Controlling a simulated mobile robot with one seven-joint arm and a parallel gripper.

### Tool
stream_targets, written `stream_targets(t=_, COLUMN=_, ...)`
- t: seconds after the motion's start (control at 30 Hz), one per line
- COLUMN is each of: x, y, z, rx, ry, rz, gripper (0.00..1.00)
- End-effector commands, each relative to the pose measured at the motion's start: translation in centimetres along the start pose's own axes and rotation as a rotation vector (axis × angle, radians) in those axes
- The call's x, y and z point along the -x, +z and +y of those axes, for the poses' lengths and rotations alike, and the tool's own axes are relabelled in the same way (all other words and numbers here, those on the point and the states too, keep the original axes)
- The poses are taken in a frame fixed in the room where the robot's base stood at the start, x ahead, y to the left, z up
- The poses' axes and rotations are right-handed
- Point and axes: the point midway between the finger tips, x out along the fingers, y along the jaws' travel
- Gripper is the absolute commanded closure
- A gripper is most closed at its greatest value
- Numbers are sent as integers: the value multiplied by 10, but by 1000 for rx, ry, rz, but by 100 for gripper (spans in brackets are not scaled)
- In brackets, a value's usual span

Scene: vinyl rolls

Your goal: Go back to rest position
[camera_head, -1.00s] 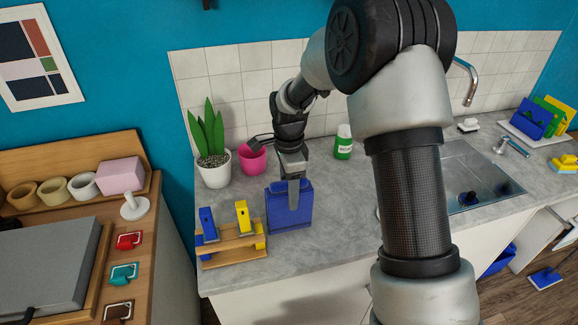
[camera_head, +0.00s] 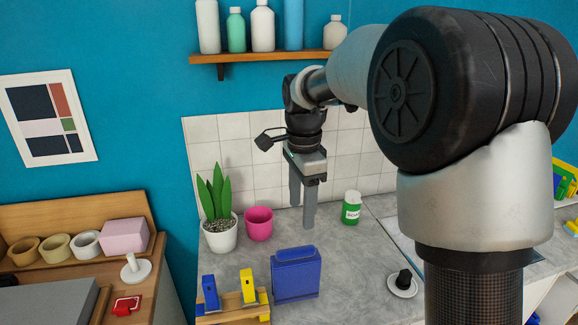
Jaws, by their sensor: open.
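My gripper (camera_head: 302,210) hangs pointing down above the grey counter, in front of the tiled wall. Its two fingers are apart with nothing between them. A blue case-like object (camera_head: 296,274) stands upright on the counter below and in front of the gripper, apart from it. A wooden rack (camera_head: 240,309) at its left holds a blue-handled tool (camera_head: 210,292) and a yellow-handled tool (camera_head: 247,286).
A potted plant (camera_head: 220,236), a pink pot (camera_head: 259,224) and a green-and-white container (camera_head: 351,208) stand near the gripper. A wall shelf (camera_head: 270,56) with several bottles is above. A black-knobbed white disc (camera_head: 403,284) lies at right.

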Motion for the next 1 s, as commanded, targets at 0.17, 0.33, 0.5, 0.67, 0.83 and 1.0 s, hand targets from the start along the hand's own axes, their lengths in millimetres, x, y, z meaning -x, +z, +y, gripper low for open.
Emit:
stream_targets(t=0.17, x=51, y=-13, z=64, rx=293, ry=-108, rz=48, gripper=44)
stream_targets(t=0.33, x=76, y=-20, z=136, rx=624, ry=-199, rz=136, gripper=44)
stream_targets(t=0.5, x=77, y=-21, z=203, rx=932, ry=-261, rz=253, gripper=44)
stream_targets(t=0.67, x=66, y=-19, z=242, rx=1138, ry=-283, rz=346, gripper=44)
stream_targets(t=0.83, x=58, y=-17, z=257, rx=1234, ry=-287, rz=392, gripper=44)
stream_targets(t=1.0, x=57, y=-17, z=258, rx=1246, ry=-286, rz=394, gripper=44)
